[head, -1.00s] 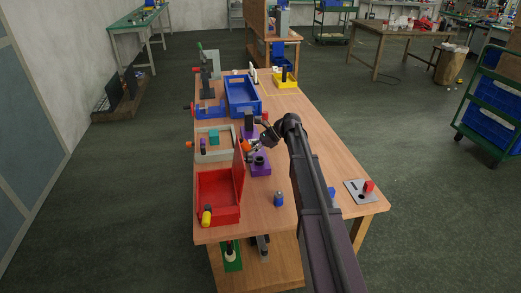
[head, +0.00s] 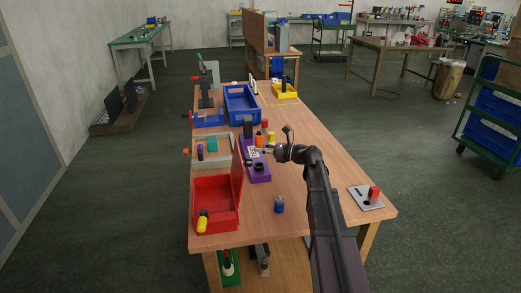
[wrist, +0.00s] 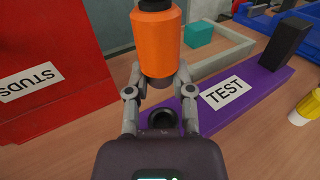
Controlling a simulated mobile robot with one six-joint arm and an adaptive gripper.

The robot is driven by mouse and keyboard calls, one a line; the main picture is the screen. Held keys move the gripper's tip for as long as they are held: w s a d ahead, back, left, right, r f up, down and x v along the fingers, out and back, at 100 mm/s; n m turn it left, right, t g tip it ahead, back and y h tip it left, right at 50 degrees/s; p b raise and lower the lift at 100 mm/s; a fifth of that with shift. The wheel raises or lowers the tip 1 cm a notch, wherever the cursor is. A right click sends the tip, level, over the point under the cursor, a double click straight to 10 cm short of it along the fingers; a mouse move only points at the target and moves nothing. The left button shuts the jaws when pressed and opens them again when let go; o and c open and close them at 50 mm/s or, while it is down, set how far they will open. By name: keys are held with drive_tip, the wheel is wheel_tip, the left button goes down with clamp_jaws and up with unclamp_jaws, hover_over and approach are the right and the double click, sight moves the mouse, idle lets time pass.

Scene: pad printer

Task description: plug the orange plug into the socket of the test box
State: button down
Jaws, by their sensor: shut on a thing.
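The orange plug (wrist: 157,42) with a black end is between the two fingers of my gripper (wrist: 158,78) in the wrist view. The fingers are shut on it. It also shows in the head view (head: 259,141), above the purple test box. The purple test box (wrist: 250,101) carries a white TEST label and a black upright block at its far end. The round black socket (wrist: 162,118) on the box shows between my fingers, below the plug in the picture. The plug appears apart from the socket. In the head view my gripper (head: 268,148) partly blends with the box behind it.
A red bin (head: 217,217) with a tall side stands left of the box. A grey-framed tray (head: 226,158) and blue bin (head: 243,116) lie beyond. A yellow cylinder (head: 271,137) stands near the box. A blue bottle (head: 279,205) stands in front.

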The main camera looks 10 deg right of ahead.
sight(261, 164)
drive_tip(key=shift+f+b, duration=2.85)
drive_tip(key=shift+b, duration=0.05)
drive_tip(key=shift+f+b, duration=0.75)
drive_tip(key=shift+r+p, duration=0.4)
idle(4.0)
